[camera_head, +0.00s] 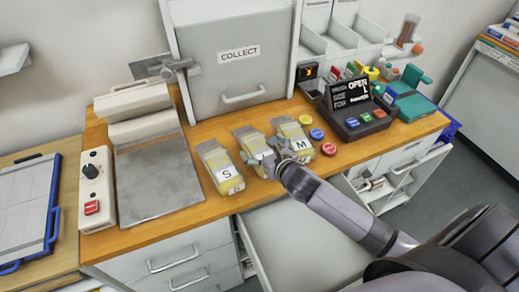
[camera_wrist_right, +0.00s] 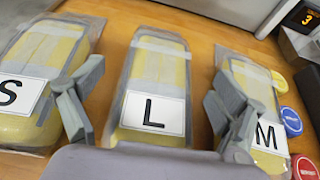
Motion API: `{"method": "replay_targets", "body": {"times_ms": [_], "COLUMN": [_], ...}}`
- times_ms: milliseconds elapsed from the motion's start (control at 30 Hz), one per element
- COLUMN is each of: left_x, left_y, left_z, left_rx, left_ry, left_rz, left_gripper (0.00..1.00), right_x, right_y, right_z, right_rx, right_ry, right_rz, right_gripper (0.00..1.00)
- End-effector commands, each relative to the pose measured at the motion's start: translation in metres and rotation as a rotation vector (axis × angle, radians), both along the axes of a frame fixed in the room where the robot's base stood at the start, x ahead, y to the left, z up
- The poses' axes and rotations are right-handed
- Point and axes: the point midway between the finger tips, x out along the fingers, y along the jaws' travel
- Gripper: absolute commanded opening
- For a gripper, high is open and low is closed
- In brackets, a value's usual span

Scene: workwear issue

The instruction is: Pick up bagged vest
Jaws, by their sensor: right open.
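Three bagged yellow vests lie in a row on the wooden counter, each in a clear bag with a white letter label. The S bag (camera_head: 222,168) is at left, the L bag (camera_head: 247,137) in the middle and the M bag (camera_head: 293,135) at right. My right gripper (camera_head: 268,157) is over the near end of the L bag and hides part of it. In the right wrist view, the open fingers (camera_wrist_right: 152,108) stand on either side of the L bag (camera_wrist_right: 155,75), with the S bag (camera_wrist_right: 38,60) and M bag (camera_wrist_right: 252,85) outside them. My left gripper is not visible.
A grey COLLECT hatch (camera_head: 240,75) stands behind the bags. A grey plate (camera_head: 158,180) and a control box with a red button (camera_head: 96,190) are at left. Coloured discs (camera_head: 317,134) and a dark button console (camera_head: 355,118) are at right. An open drawer (camera_head: 305,245) sits below the counter.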

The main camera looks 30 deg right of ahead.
Motion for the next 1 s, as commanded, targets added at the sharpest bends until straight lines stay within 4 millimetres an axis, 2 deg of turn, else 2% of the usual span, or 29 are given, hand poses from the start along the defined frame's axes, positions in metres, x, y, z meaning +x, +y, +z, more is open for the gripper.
{"method": "replay_targets", "body": {"times_ms": [133, 433, 1000], "left_x": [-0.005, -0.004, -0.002], "left_y": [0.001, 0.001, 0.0], "left_z": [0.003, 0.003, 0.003], "left_rx": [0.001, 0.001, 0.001], "left_ry": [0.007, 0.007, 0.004], "left_rz": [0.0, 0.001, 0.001], "left_gripper": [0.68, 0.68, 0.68], "right_x": [0.015, 0.018, 0.018], "right_y": [0.0, 0.0, 0.0], "right_z": [-0.005, -0.007, -0.007], "right_rx": [0.002, -0.001, -0.001], "right_ry": [-0.001, 0.0, 0.0], "right_rz": [-0.001, 0.001, 0.001], "right_gripper": [0.91, 0.91, 0.53]}}
